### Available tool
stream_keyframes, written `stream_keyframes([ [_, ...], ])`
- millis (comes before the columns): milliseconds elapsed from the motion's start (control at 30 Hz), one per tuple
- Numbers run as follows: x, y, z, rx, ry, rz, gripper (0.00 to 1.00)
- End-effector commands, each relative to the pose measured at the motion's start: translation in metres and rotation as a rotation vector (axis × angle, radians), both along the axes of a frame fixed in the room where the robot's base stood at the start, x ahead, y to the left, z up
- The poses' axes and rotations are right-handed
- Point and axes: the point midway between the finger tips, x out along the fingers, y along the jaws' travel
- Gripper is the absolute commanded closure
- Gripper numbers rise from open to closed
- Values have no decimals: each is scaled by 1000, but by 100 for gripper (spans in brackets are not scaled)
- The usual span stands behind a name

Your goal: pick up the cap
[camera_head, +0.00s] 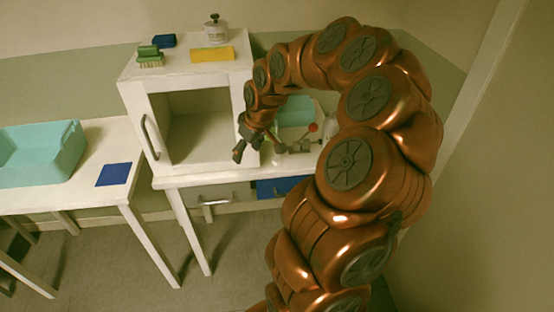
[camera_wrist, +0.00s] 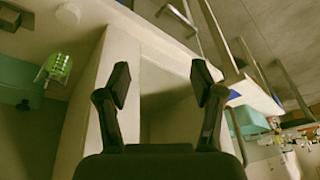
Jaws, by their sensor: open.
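I cannot single out the cap with certainty. A small white jar (camera_head: 215,33) with a dark knobbed top (camera_head: 213,17) stands on the cabinet. A red ball-like thing (camera_head: 313,127) is among small items on the worktop, partly behind my arm; I cannot tell what it is. My gripper (camera_head: 243,147) hangs in front of the right edge of the cabinet opening, below the cabinet top. It also shows in the wrist view (camera_wrist: 162,83), where its two fingers are apart with nothing between them.
The white cabinet (camera_head: 132,97) is open, with no object visible inside. A green brush (camera_head: 150,57), a blue block (camera_head: 164,41) and a yellow pad (camera_head: 212,54) lie on top. A teal bin (camera_head: 65,150) and blue mat (camera_head: 114,174) are on the left table.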

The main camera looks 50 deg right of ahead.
Motion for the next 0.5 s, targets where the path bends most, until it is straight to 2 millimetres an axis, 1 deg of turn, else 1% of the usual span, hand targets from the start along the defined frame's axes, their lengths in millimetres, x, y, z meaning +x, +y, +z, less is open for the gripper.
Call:
stream_keyframes([
  [33, 2, -26, -11, -1, -15, -32, 34],
  [100, 4, -57, -23, -11, -36, -64, 34],
  [200, 0, -93, -39, -28, -53, -102, 34],
  [300, -5, -116, -50, -40, -62, -128, 34],
  [400, -7, -127, -56, -45, -67, -139, 34],
  [500, -6, -131, -61, -48, -68, -142, 34],
])
